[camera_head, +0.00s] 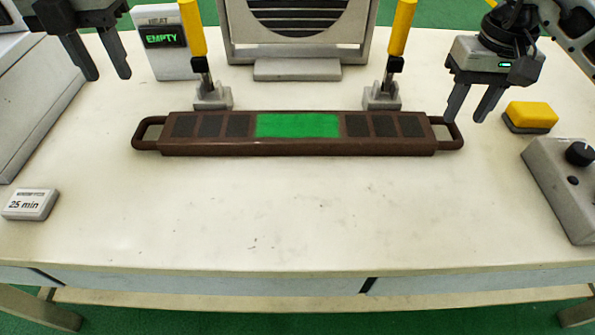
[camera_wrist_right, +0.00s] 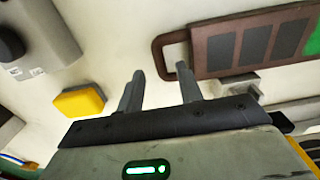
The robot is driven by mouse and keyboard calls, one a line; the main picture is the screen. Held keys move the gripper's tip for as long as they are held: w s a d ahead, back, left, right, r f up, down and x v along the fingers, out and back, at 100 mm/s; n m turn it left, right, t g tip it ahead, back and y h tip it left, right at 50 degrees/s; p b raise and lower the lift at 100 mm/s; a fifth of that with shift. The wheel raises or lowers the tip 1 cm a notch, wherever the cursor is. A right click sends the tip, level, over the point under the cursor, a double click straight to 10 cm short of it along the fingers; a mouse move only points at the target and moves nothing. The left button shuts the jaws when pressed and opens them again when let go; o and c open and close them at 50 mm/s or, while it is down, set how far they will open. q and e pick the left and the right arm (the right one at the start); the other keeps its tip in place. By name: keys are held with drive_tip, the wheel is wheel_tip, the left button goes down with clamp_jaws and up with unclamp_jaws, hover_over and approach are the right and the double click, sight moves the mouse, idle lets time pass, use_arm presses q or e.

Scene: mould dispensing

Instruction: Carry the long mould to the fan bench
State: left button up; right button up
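The long mould (camera_head: 298,148) is a brown bar with dark square cells, a green middle panel and a loop handle at each end. It lies on the white bench in front of two yellow-handled clamps. My left gripper (camera_head: 105,75) is open and empty, above and behind the mould's left handle. My right gripper (camera_head: 470,115) is open and empty beside the right handle, apparently above the bench. In the right wrist view the mould's right end (camera_wrist_right: 235,45) shows just beyond the right fingers (camera_wrist_right: 160,75), with nothing between them. A fan unit (camera_head: 298,20) stands behind the mould.
Yellow-handled clamps (camera_head: 193,30) and (camera_head: 401,30) stand upright behind the mould. A display reading EMPTY (camera_head: 165,60) is at back left. A yellow block (camera_head: 530,115) and a grey knob box (camera_head: 562,180) are at right. A 25 min tag (camera_head: 30,204) lies at left. The front bench is clear.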

wheel_tip(320, 180, up, 8)
drive_tip(key=shift+s, duration=0.1)
idle(0.7)
